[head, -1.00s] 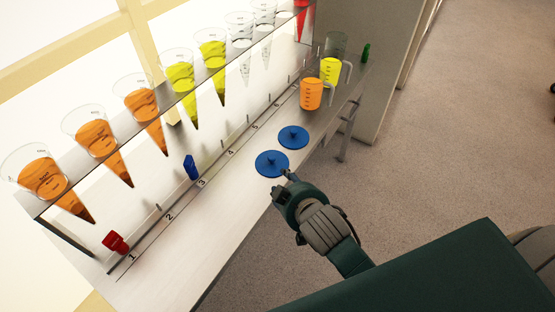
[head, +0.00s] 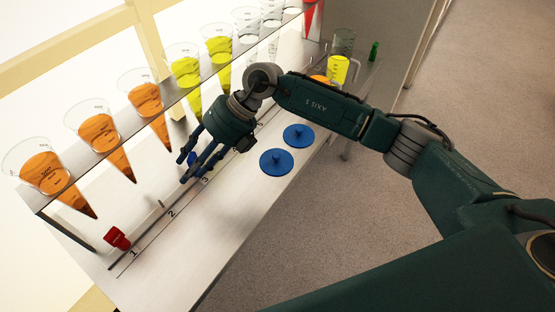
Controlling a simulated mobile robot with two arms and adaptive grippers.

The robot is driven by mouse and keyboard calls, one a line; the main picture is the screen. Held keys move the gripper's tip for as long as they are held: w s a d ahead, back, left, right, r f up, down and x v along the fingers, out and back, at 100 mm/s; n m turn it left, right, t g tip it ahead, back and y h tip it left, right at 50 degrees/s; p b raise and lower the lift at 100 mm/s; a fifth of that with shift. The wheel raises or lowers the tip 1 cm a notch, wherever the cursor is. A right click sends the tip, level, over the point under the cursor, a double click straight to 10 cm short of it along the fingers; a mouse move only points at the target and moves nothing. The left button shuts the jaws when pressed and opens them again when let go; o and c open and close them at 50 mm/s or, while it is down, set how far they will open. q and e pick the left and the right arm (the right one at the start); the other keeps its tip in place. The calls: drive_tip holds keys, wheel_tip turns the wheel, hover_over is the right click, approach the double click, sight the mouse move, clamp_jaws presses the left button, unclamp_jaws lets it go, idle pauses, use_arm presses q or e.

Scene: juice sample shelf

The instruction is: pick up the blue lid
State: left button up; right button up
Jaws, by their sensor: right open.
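Two round blue lids, each with a small knob on top, lie flat on the light bench. The nearer blue lid (head: 276,162) is in the middle of the head view, and the farther blue lid (head: 298,135) is just behind it. My right gripper (head: 192,166) is open, left of both lids and apart from them. Its fingers point down-left near the mark 3, around where a small blue piece stands on the bench; the fingers mostly hide that piece. My left gripper is not in view.
A shelf (head: 155,92) with several funnels of orange, yellow and clear liquid runs along the bench. A red piece (head: 117,238) stands near mark 1. A yellow measuring cup (head: 337,69) stands at the far end; my arm partly hides an orange cup (head: 320,79). The front bench is clear.

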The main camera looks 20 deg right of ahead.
drive_tip(key=w+d+f+h, duration=0.2)
drive_tip(key=w+d+h, duration=0.15)
drive_tip(key=d, duration=0.55)
drive_tip(key=r+m+h, duration=0.2)
drive_tip(key=h, duration=0.3)
hover_over(276, 155)
drive_tip(key=f, duration=0.5)
drive_tip(key=shift+s+d+p, duration=0.1)
drive_tip(key=shift+d+p, duration=0.2)
drive_tip(key=shift+p, duration=0.05)
drive_tip(key=shift+a+f, duration=0.1)
drive_tip(key=shift+f, duration=0.5)
wheel_tip(276, 155, down, 4)
drive_tip(key=shift+a+f+p, duration=0.1)
drive_tip(key=shift+f+p, duration=0.1)
drive_tip(key=shift+p, duration=0.45)
drive_tip(key=shift+c, duration=0.5)
clamp_jaws()
